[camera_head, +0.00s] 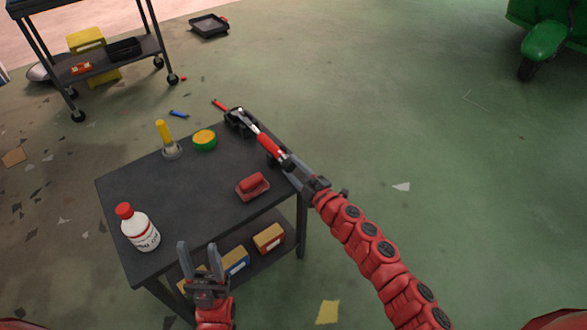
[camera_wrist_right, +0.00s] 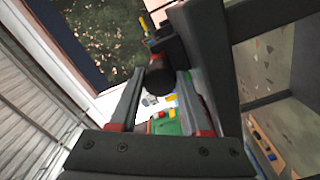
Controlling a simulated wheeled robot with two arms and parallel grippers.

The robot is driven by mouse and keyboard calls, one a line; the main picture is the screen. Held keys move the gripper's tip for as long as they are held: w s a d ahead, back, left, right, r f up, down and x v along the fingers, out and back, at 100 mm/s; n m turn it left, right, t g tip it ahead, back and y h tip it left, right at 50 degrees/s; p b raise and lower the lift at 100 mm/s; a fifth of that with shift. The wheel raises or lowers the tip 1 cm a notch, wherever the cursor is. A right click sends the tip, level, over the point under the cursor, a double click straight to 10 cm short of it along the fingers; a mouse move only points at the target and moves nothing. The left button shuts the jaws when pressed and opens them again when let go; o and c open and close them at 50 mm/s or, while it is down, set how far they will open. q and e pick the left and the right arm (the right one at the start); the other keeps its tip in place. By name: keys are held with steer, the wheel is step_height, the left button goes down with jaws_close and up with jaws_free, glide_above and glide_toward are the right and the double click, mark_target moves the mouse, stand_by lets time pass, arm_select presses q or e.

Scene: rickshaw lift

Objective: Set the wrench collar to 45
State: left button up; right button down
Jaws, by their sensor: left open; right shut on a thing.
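The torque wrench (camera_head: 268,143) has a red grip and a bright metal shaft. Its far end sits at a black holder (camera_head: 238,118) by the table's back corner. My right gripper (camera_head: 285,162) is at the near end of the wrench and is shut on it; the fingers hide much of that end. In the right wrist view a dark round end (camera_wrist_right: 158,76) shows between the fingertips. The collar's scale is too small to read. My left gripper (camera_head: 198,245) is open and empty in front of the table's near edge.
The dark table (camera_head: 195,205) bears a white bottle with a red cap (camera_head: 139,228), a yellow-handled tool (camera_head: 165,138), a green and yellow round thing (camera_head: 204,139) and a red block-like thing (camera_head: 252,185). Boxes (camera_head: 268,238) lie on its lower shelf. A cart (camera_head: 105,65) stands behind.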

steer(key=shift+c, duration=1.8)
jaws_free()
